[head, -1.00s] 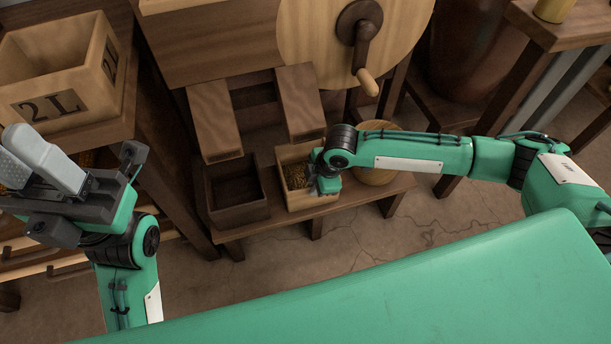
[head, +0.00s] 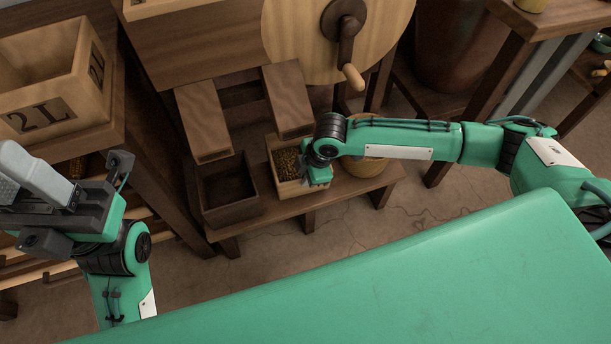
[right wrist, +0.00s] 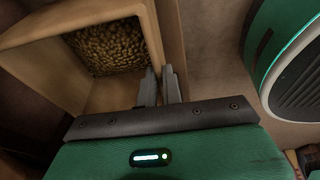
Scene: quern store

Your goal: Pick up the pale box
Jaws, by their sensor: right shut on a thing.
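The pale box (head: 290,187) is a small open wooden box with brown grain in it. It is at the low bench, beside a dark box and near the lower end of a wooden chute. My right gripper (head: 318,178) is shut on its near right wall. In the right wrist view, the fingers (right wrist: 160,88) close over the wall of the pale box (right wrist: 150,35), with the grain inside. I cannot tell whether its base touches the bench. My left gripper (head: 22,180) is at the far left, empty, its fingers apart.
A dark open box (head: 232,207) stands on the low bench (head: 325,198) to the left. Two wooden chutes (head: 203,120) slope down above the boxes. A round wooden vessel (head: 362,167) stands to the right.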

